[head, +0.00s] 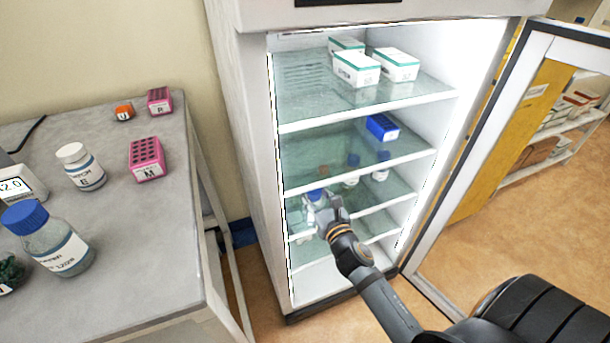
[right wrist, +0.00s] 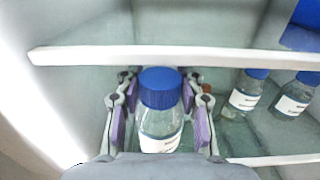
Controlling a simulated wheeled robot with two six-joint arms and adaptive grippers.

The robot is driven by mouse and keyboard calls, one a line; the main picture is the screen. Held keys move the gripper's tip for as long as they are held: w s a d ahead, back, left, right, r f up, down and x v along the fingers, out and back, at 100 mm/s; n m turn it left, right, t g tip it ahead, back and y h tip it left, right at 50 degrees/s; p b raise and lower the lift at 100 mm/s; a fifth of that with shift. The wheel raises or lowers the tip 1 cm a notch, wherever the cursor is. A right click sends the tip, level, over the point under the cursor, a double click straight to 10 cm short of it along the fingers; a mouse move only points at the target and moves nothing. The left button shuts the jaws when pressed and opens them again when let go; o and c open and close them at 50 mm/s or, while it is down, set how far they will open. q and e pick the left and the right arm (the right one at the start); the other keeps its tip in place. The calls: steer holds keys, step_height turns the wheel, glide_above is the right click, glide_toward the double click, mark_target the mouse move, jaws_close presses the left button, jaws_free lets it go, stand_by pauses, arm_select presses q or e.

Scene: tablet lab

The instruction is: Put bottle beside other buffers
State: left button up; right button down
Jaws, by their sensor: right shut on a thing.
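My right gripper (head: 322,208) reaches into the open fridge and is shut on a blue-capped clear bottle (right wrist: 161,112). In the right wrist view its purple-padded fingers stand on both sides of the bottle, which is upright with a white label. Two similar blue-capped bottles stand on the fridge shelf to the right: one nearer bottle (right wrist: 246,92) and one farther bottle (right wrist: 295,95). They also show in the head view as one bottle (head: 351,171) and another bottle (head: 381,167). Whether the held bottle touches the shelf is unclear. My left gripper is not in view.
The fridge door (head: 480,150) stands open at right. A shelf edge (right wrist: 170,57) runs just above the held bottle. White boxes (head: 357,69) and a blue box (head: 382,127) sit on higher shelves. A lab bench (head: 150,235) with bottles and pink racks is at left.

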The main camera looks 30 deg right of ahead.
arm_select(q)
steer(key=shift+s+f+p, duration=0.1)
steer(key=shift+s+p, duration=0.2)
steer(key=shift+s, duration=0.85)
arm_select(e)
steer(key=w, duration=0.6)
steer(key=shift+w+d, duration=0.2)
steer(key=shift+w, duration=0.2)
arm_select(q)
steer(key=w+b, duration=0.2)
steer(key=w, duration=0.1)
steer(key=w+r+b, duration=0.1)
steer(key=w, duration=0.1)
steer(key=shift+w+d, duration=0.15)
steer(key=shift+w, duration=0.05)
arm_select(e)
steer(key=f, duration=0.3)
steer(key=shift+w+f, duration=0.25)
steer(key=shift+w, duration=0.05)
steer(key=shift+f+b, duration=0.15)
steer(key=shift+b, duration=0.15)
steer(key=c, duration=1.2)
jaws_free()
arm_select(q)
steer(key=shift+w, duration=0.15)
arm_select(e)
steer(key=o, duration=0.4)
